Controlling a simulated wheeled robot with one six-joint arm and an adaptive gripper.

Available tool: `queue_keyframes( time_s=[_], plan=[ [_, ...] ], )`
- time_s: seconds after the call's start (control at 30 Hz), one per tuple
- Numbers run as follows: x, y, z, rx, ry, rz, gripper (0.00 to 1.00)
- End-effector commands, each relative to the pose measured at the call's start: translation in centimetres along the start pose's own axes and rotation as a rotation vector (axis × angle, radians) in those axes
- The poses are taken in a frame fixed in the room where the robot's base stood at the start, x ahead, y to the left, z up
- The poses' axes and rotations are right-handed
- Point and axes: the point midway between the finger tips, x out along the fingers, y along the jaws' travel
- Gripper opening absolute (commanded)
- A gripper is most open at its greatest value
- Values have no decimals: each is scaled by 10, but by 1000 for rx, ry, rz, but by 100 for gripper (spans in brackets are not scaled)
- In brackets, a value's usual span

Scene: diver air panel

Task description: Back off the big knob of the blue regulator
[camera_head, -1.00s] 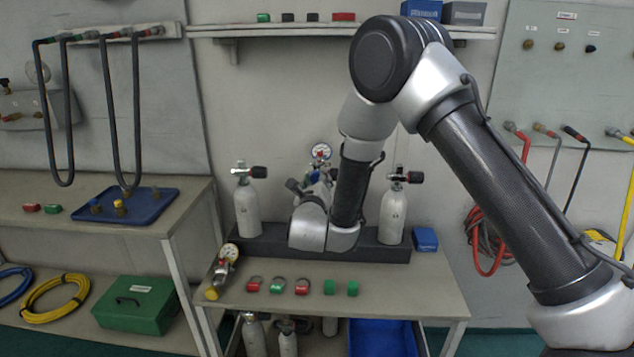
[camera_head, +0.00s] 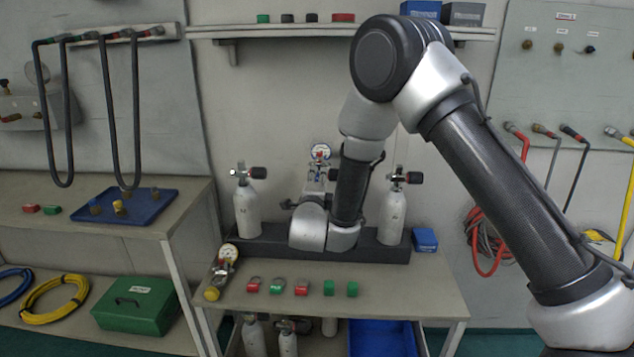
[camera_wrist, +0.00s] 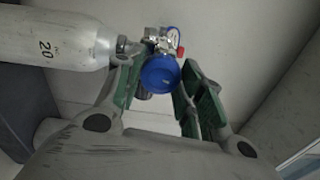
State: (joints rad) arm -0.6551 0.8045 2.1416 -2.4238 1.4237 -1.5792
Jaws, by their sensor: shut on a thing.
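The blue regulator's big round blue knob (camera_wrist: 160,74) is in the middle of the wrist view, in front of its metal body (camera_wrist: 160,40) at the valve of a white cylinder (camera_wrist: 60,42) marked 20. My gripper (camera_wrist: 156,86) is shut on this knob, with a green-padded finger on either side. In the head view, the regulator's gauge (camera_head: 321,152) shows above my wrist.
White cylinders (camera_head: 247,212) and (camera_head: 392,215) stand left and right in the dark rack (camera_head: 275,240). Another regulator with a yellow knob (camera_head: 211,294) lies on the bench front left. Red and green items (camera_head: 277,286) line the bench front.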

Motion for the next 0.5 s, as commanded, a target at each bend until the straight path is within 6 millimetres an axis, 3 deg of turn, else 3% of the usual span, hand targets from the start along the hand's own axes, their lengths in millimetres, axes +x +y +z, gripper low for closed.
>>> queue_keyframes(
  time_s=[0.5],
  plan=[
    [0,1,-1,-202,0,4,14]
  ],
)
